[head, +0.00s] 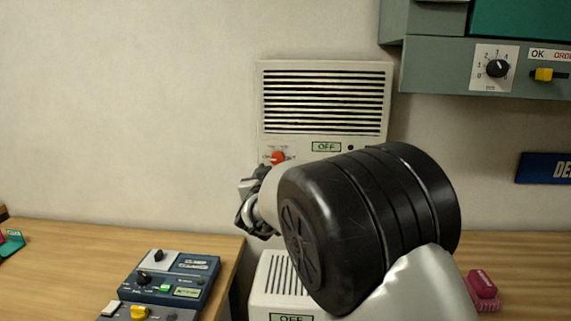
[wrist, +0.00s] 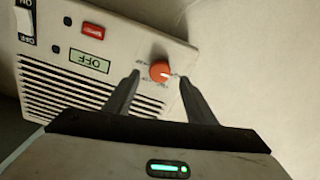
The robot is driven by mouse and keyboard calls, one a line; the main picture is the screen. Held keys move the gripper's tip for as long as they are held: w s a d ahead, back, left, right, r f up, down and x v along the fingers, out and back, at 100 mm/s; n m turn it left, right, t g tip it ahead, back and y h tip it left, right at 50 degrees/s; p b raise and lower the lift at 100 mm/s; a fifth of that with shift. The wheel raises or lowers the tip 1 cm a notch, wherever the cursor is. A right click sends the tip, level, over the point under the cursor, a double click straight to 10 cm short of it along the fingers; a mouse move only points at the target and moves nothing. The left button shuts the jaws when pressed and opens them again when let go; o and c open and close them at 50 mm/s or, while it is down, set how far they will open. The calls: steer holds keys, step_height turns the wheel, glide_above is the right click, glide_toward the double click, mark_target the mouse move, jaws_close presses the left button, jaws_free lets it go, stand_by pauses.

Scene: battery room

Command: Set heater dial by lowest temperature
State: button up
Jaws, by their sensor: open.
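The wall heater (head: 325,66) is a pale box with a dark slotted grille and a small display (head: 326,147) reading OFF. Its orange-red dial (head: 277,157) sits left of the display. In the wrist view the heater appears upside down, with the dial (wrist: 161,71) and its white pointer mark facing right; the scale print is too small to read. My gripper (wrist: 160,80) is open, its two fingers to either side of the dial in that view; I cannot tell whether they touch it. In the head view my gripper (head: 250,205) is below the dial, and my arm hides the heater's lower part.
A second grilled unit (head: 270,275) with an OFF display stands below. A blue control box (head: 190,284) sits on the left bench (head: 75,237). A grey-green panel (head: 425,60) with a black dial (head: 497,68) hangs upper right. A pink object (head: 482,284) lies on the right bench.

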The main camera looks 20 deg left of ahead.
mark_target(278, 161)
steer(key=shift+x, duration=2.3)
steer(key=shift+c, duration=0.2)
steer(key=c, duration=1)
